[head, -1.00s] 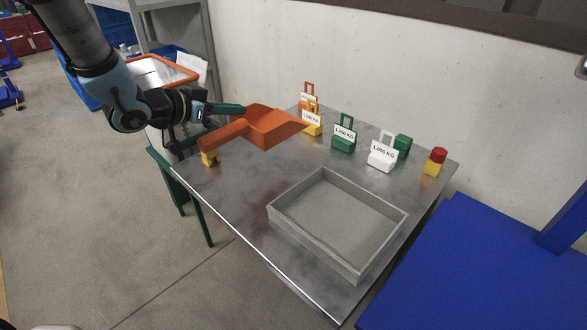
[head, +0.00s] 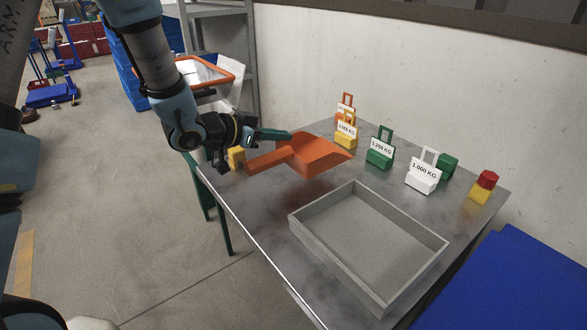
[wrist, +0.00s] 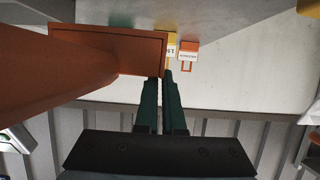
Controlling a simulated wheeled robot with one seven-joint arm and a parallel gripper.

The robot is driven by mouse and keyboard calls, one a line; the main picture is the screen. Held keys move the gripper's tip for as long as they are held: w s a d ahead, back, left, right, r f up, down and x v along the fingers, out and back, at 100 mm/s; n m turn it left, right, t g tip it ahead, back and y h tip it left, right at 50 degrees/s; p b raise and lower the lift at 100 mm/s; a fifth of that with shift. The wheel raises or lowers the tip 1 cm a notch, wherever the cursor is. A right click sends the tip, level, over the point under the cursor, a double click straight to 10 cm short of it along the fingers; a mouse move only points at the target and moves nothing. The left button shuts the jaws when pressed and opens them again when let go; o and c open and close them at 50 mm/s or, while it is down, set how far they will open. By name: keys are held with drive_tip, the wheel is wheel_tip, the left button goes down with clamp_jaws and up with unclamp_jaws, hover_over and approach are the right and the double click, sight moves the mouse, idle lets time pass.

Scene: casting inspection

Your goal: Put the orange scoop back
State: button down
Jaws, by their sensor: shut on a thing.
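The orange scoop (head: 313,155) has a broad open pan and a long straight handle (head: 268,160) pointing left. It appears to hang just above the steel table (head: 275,228), pan towards the labelled weights. My gripper (head: 285,135) is shut on the scoop, its dark green fingers at the pan's far edge. In the wrist view my fingers (wrist: 163,95) meet the edge of the scoop (wrist: 110,50), and the handle runs out to the left. The exact gap between scoop and table cannot be told.
A grey shallow tray (head: 328,265) is at the table's front. Several weights, including a white one (head: 423,180) and a green one (head: 379,158), stand along the back. A yellow block (head: 236,157) is by the handle end. An orange-rimmed bin (head: 232,75) is behind left.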

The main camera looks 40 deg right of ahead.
wheel_tip(320, 180, down, 7)
drive_tip(key=shift+r, duration=0.2)
drive_tip(key=shift+b, duration=0.3)
drive_tip(key=c, duration=1)
unclamp_jaws()
